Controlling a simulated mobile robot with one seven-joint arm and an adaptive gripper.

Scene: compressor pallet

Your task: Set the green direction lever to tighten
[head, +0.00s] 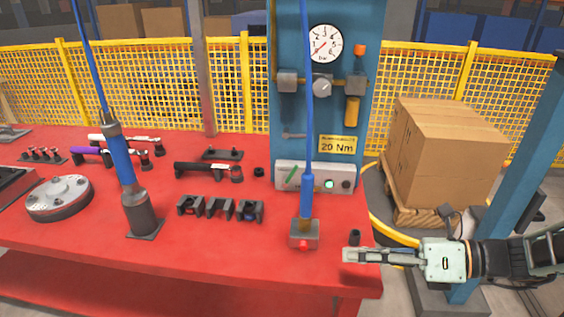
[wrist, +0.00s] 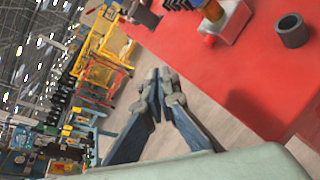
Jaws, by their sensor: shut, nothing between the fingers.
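The green direction lever (head: 291,175) is a small slanted bar on the left of the grey control box (head: 314,187). Its upper end leans to the right. The box stands at the foot of the blue panel, at the back right of the red table. My gripper (head: 349,255) is shut and empty at the table's front right corner, well in front and to the right of the lever and apart from it. In the wrist view my closed fingers (wrist: 163,78) show beside the table edge. The lever is not in the wrist view.
A grey block with a red button (head: 304,237) stands left of my gripper, under a blue hanging tool (head: 307,195). A dark cylinder (head: 354,238) stands just behind my fingertips. A second blue tool (head: 122,160) is farther left. Boxes (head: 450,150) stand right of the panel.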

